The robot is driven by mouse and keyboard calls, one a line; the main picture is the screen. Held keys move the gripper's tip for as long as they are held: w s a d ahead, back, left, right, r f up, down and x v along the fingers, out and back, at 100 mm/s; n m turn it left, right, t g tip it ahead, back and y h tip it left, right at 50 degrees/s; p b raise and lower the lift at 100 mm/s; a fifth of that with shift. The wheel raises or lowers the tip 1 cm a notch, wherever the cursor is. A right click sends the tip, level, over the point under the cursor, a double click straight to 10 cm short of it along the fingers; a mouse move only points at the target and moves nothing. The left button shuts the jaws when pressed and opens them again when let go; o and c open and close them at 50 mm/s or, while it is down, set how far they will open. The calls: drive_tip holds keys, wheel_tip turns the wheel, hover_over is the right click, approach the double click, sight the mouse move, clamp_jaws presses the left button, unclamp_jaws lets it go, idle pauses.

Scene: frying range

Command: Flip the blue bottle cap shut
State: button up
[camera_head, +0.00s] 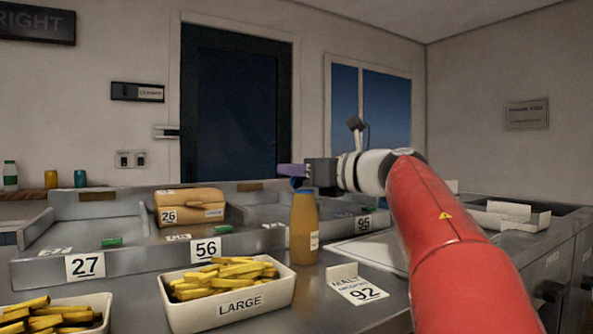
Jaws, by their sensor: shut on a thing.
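An orange-brown bottle (304,232) with a pale label stands upright on the steel counter near the middle of the view. A blue cap (298,184) is at its top, partly hidden by my gripper. My gripper (291,171), with purple fingers, reaches in from the right at the height of the cap, directly above the bottle. It is shut on the blue cap. The exact angle of the cap's lid is too small to tell.
A white tray of fries marked LARGE (205,319) stands in front of the bottle to the left. Steel bins (140,257) run behind, with a tan package (190,207). My red arm covers the right foreground.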

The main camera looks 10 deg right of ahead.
drive_tip(key=shift+f, duration=0.15)
drive_tip(key=shift+f+b, duration=0.2)
drive_tip(key=shift+b, duration=0.5)
drive_tip(key=b, duration=0.1)
drive_tip(key=t+y+b, duration=0.1)
drive_tip(key=b, duration=0.1)
drive_tip(key=shift+s+d+f, duration=0.15)
drive_tip(key=shift+s+f, duration=0.05)
drive_tip(key=shift+f, duration=0.1)
clamp_jaws()
drive_tip(key=b, duration=0.2)
drive_tip(key=t+y+b, duration=0.1)
drive_tip(key=b, duration=0.1)
drive_tip(key=shift+s+d+f+t, duration=0.15)
drive_tip(key=shift+d+t, duration=0.05)
drive_tip(key=shift+t, duration=0.1)
drive_tip(key=shift+s+d+r+t+y+b, duration=0.15)
drive_tip(key=shift+t+y+b, duration=0.25)
drive_tip(key=shift+b, duration=0.85)
drive_tip(key=shift+r, duration=0.15)
